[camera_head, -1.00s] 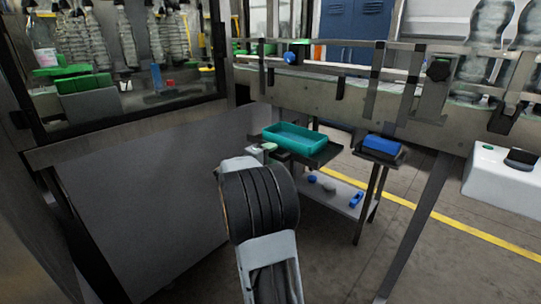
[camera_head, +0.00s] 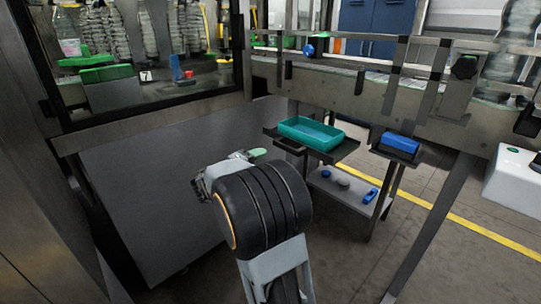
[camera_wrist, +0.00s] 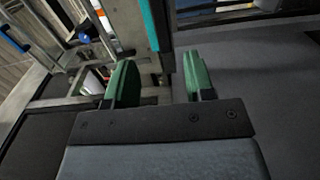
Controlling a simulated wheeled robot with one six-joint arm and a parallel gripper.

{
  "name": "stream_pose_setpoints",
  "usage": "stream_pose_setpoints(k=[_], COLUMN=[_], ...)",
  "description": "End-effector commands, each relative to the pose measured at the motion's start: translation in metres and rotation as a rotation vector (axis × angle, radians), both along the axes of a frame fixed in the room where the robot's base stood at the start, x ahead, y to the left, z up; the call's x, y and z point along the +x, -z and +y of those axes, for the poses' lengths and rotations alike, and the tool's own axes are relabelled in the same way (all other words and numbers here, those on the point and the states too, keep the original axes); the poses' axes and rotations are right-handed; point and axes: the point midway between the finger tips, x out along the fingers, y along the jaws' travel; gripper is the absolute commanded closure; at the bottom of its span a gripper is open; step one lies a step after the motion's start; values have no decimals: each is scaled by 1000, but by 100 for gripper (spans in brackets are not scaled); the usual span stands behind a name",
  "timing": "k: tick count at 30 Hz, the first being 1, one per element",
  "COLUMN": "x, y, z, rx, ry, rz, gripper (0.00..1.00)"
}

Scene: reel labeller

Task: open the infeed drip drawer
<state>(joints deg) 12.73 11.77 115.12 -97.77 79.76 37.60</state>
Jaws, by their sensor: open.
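My gripper (camera_head: 250,157) is open, with nothing seen between its fingers. Its green fingertips show in the wrist view (camera_wrist: 160,80), apart from each other. In the head view it is left of a dark tray-like holder (camera_head: 347,151) under the conveyor, with a gap between them in the picture. A teal bin (camera_head: 311,135) sits in that holder. A teal strip (camera_wrist: 149,22), probably the bin, shows beyond the fingers in the wrist view. I cannot tell for sure which part is the infeed drip drawer; no handle shows clearly.
The conveyor (camera_head: 330,87) runs above the holder. A lower shelf (camera_head: 345,207) carries small blue items. A blue box (camera_head: 400,142) sits on a small dark tray to the right. A grey cabinet panel (camera_head: 150,190) stands left of my arm. Floor shows at the right.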

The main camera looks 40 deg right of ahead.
Motion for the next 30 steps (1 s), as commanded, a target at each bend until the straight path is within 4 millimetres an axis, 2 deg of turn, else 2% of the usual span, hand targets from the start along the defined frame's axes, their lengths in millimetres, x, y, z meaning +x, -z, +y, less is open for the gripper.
stream_pose_setpoints(k=[3,7,25,30], x=[0,0,0,-14], y=[-1,0,0,-17], z=[12,18,19,26], rx=[0,0,0,87], ry=[-2,-1,0,19], rz=[0,0,0,1], gripper=[51,51,51,51])
